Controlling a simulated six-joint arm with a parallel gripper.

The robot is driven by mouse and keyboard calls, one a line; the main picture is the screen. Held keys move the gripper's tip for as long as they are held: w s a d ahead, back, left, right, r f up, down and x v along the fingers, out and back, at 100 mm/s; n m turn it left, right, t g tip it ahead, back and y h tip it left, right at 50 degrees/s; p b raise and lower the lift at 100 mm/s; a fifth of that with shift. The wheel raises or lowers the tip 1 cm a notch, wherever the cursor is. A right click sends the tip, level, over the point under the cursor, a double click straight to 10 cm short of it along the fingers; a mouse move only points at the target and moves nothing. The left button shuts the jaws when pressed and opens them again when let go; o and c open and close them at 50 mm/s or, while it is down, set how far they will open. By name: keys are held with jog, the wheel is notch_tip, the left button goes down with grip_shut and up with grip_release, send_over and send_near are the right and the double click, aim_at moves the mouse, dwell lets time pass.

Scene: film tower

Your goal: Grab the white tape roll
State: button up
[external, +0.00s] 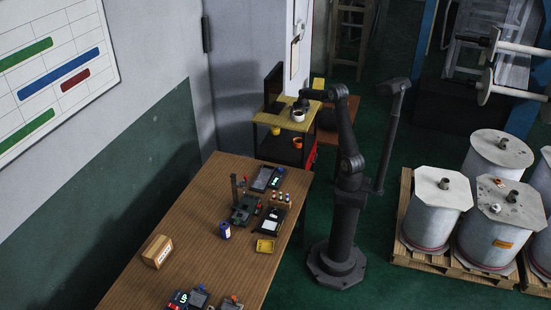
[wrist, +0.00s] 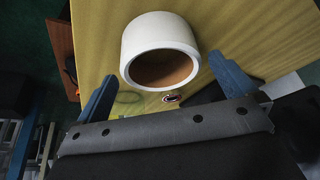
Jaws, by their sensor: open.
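The white tape roll (wrist: 160,32) shows large in the wrist view, with its brown inner core facing me. In the external view the tape roll (external: 297,116) is a small white shape on the yellow top of a small cart (external: 268,118). My gripper (wrist: 165,80) is open, with one blue finger on each side below the roll in the wrist view. The fingers look close to the roll, but I cannot tell whether they touch it. In the external view my gripper (external: 302,104) is a small dark shape just above the roll.
A dark upright panel (external: 274,85) stands at the back of the cart top. An orange item (external: 297,142) sits on the shelf below. A brown table (external: 338,115) is beside the cart. The wooden workbench (external: 190,240) holds several devices and a cardboard box (external: 157,251).

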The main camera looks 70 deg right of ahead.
jog(key=x, duration=0.2)
jog(key=shift+w+f, duration=0.15)
jog(key=shift+f, duration=0.2)
jog(key=c, duration=1)
jog(key=shift+r, duration=0.1)
